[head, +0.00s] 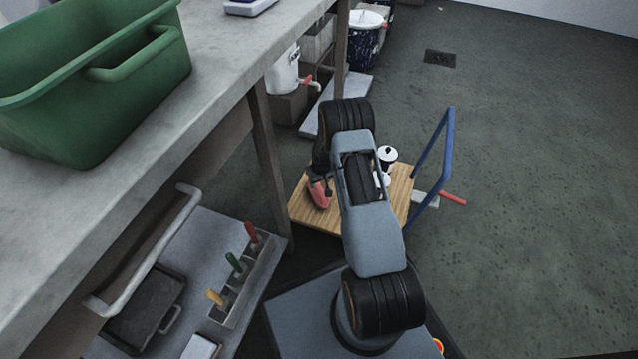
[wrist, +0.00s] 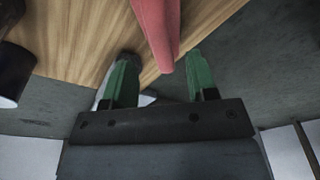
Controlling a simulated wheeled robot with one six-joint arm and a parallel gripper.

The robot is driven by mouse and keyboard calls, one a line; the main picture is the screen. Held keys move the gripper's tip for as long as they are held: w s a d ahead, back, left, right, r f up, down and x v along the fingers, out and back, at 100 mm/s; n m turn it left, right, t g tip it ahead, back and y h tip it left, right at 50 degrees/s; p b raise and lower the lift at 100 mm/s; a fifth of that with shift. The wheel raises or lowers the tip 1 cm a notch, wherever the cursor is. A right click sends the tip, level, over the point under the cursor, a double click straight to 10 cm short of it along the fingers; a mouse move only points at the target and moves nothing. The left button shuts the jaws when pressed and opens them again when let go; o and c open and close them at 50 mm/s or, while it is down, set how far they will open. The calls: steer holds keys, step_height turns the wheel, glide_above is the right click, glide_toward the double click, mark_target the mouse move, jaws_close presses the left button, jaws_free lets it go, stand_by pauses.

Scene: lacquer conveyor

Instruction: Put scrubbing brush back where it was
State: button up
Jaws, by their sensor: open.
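A pink-red object (head: 319,195), probably the scrubbing brush, is at the left part of a wooden trolley deck (head: 316,221) in the head view. Only part of it shows there. In the wrist view its tapered pink end (wrist: 158,30) reaches down from the top edge, in line with the gap between my fingers. My gripper (wrist: 161,62) is open, with a green-tipped finger on each side of that gap. No finger visibly presses on the pink part. Its far end is cut off by the wrist view.
A black-and-white canister (head: 387,154) stands on the deck beside my arm. The blue trolley handle (head: 447,140) rises at right, with a red bar (head: 453,198) beyond it. A worktable (head: 225,70) with a green tub (head: 95,85) and a tool rack (head: 240,290) are left. Right floor is clear.

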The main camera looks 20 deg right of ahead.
steer(key=s+a+r+p, duration=0.1)
steer(key=s+a+r, duration=0.15)
steer(key=r, duration=0.65)
steer(key=s+a+r, duration=0.2)
steer(key=s+r, duration=0.1)
steer(key=r, duration=0.7)
steer(key=s+a+r+p, duration=0.1)
steer(key=s+a+r, duration=0.2)
steer(key=r, duration=0.6)
steer(key=s+a+r, duration=0.2)
steer(key=s+r, duration=0.2)
steer(key=s, duration=0.4)
steer(key=s+a+r, duration=0.2)
steer(key=s+r, duration=0.2)
steer(key=s, duration=0.4)
steer(key=shift+s+r+t, duration=0.2)
steer(key=shift+t, duration=0.2)
